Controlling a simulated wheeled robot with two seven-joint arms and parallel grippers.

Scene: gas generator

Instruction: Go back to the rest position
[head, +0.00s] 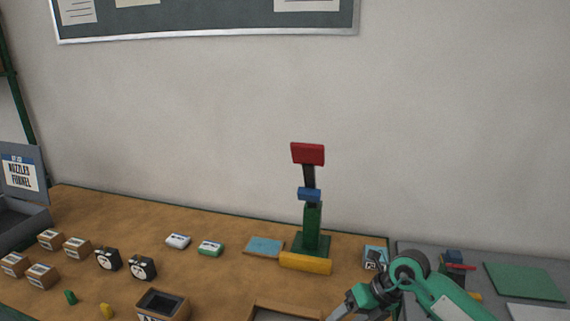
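My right arm comes in from the lower right, and its gripper (343,308) points down and left at the bottom edge of the head view. It is near the right side of a shallow tray (285,308). Its fingertips are small and partly cut off, so I cannot tell whether it is open or shut. My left gripper is not in view. A stacked assembly stands at the back of the table, with a green base (313,228), a blue block (309,194) and a red block (308,153) on top. A yellow bar (305,263) lies in front of it.
Small brown boxes (75,247), black-and-white clocks (142,267) and an open box (163,305) stand on the left of the wooden table (205,275). A blue plate (264,246) lies near the assembly. A grey surface at right holds a green sheet (523,281).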

